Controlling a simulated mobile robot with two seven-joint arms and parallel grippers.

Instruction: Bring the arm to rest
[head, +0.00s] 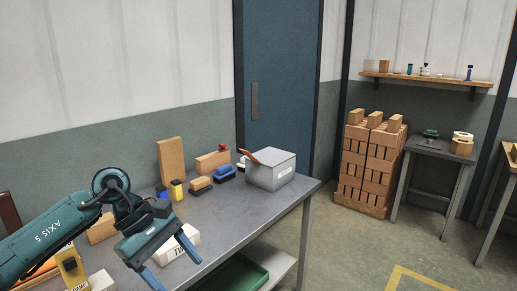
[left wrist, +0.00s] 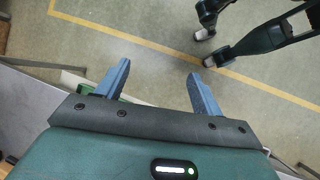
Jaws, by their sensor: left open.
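My left arm comes in from the lower left in the head view, over the near part of the grey workbench (head: 290,190). Its gripper (head: 162,278) has blue fingers that point down and to the right by the bench's front edge. In the left wrist view the two blue fingers of the left gripper (left wrist: 160,88) are spread apart with nothing between them. Bare concrete floor with a yellow line shows beyond the fingertips.
On the bench stand a grey box (head: 270,172), a tall tan brick (head: 171,161), a blue item (head: 223,172), and a white labelled block (head: 178,243) close to my left gripper. A green crate (head: 243,274) is on the lower shelf. Open floor lies right of the bench.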

